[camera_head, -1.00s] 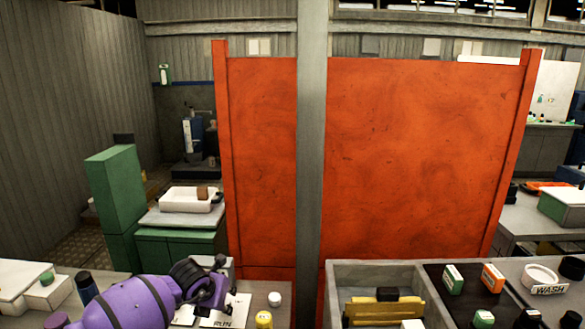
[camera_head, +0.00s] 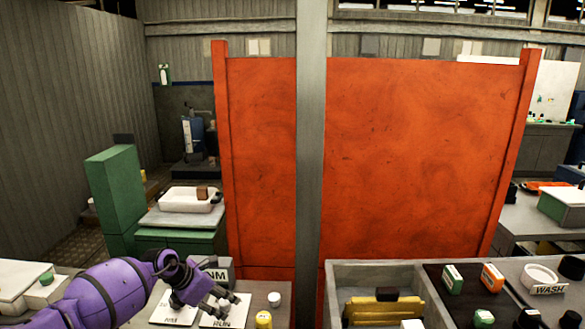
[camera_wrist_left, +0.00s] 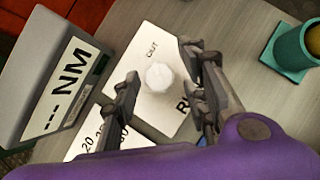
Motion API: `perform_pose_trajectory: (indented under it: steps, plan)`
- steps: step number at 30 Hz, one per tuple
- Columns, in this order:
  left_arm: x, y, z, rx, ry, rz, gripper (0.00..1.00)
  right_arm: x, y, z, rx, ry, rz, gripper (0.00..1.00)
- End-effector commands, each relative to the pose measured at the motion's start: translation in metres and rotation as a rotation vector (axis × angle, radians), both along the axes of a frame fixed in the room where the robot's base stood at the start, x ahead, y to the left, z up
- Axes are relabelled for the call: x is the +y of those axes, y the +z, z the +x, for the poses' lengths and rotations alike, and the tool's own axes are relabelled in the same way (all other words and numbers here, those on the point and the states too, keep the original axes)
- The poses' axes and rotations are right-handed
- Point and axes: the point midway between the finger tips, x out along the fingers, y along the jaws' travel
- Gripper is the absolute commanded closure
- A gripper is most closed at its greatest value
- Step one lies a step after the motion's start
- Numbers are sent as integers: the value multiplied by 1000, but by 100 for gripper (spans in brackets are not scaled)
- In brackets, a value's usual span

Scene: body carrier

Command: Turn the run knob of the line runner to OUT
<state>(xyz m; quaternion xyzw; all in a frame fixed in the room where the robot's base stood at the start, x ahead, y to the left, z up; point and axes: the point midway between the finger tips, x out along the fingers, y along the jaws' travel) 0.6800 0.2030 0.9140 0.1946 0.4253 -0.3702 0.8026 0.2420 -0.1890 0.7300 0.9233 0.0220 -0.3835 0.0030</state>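The line runner's white plate (camera_head: 213,318) lies on the bench, with the word RUN at its front edge in the head view. In the left wrist view, the round white run knob (camera_wrist_left: 159,77) stands on this plate (camera_wrist_left: 150,45), with OUT printed near it. My left gripper (camera_head: 232,299) is over the plate and hides the knob in the head view. In the left wrist view, the left gripper (camera_wrist_left: 160,68) is open, with the knob between its fingers in the picture. I cannot tell whether either finger touches it. My right gripper is not in view.
A grey box marked NM (camera_head: 217,272) stands behind the plate and shows large in the left wrist view (camera_wrist_left: 55,85). A teal cup (camera_wrist_left: 293,48) stands to the right there.

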Motion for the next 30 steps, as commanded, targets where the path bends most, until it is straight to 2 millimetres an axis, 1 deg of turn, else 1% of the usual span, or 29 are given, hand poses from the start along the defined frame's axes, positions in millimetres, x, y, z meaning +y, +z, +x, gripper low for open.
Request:
perform_pose_trajectory:
  steps: [8,30]
  plan:
    - [2,3,0,-3,2,1,59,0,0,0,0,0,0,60]
    - [26,49,-20,-2,3,2,59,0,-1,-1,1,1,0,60]
